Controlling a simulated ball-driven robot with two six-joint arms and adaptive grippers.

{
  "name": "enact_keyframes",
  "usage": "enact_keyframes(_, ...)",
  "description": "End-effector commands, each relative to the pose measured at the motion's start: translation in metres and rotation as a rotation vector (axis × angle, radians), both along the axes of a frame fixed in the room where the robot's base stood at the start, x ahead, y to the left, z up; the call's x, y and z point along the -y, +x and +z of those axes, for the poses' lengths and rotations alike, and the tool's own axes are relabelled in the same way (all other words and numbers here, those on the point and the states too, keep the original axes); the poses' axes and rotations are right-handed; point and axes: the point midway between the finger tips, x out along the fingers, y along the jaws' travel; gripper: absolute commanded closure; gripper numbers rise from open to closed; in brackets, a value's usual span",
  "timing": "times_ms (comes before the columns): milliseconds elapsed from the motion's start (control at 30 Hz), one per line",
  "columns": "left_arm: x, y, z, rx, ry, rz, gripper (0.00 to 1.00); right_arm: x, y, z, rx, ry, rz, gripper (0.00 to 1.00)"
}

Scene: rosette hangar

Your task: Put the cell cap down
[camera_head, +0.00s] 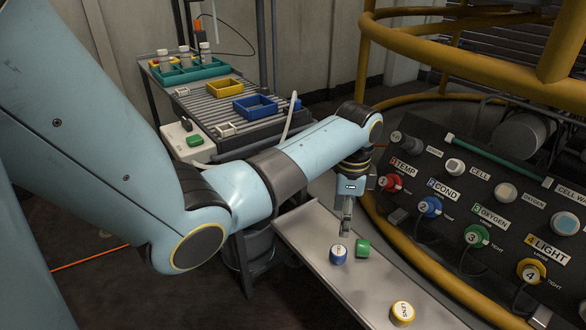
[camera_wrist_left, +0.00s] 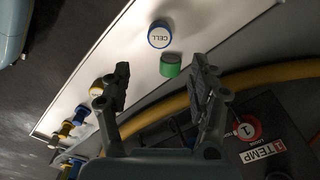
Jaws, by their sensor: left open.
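The cell cap, a round white-topped cap with a blue side and a CELL label, rests on the pale tray in the head view (camera_head: 338,253) and near the top of the left wrist view (camera_wrist_left: 159,34). My left gripper (camera_head: 346,222) is just above the tray, over the caps. In the left wrist view its two fingers (camera_wrist_left: 160,68) are spread apart with nothing held between them. The cell cap lies beyond the fingertips, apart from them. My right gripper is not in view.
A green cap (camera_head: 362,248) lies on its side beside the cell cap. A yellow LENS cap (camera_head: 402,313) is nearer on the tray (camera_head: 318,222). A yellow rail (camera_head: 420,258) and the dark labelled panel (camera_head: 470,215) stand to the right. The tray between the caps is bare.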

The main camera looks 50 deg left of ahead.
Motion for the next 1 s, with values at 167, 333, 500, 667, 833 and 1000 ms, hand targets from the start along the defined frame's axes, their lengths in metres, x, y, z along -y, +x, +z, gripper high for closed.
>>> enact_keyframes(167,0.006,-0.010,-0.004,0.130,0.011,0.087,0.39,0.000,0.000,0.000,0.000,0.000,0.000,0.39)
enact_keyframes(333,0.018,-0.026,0.005,0.337,-0.009,0.231,0.39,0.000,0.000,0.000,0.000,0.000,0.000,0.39)
enact_keyframes(500,0.023,-0.068,-0.019,0.414,-0.043,0.385,0.39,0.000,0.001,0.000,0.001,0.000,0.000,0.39)
enact_keyframes(667,0.019,-0.129,-0.079,0.352,-0.038,0.509,0.39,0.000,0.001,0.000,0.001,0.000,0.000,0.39)
enact_keyframes(833,0.013,-0.215,-0.145,0.240,-0.006,0.620,0.39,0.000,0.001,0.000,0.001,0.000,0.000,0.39)
enact_keyframes(1000,0.008,-0.321,-0.199,0.122,0.040,0.731,0.39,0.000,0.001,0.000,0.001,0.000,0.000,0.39)
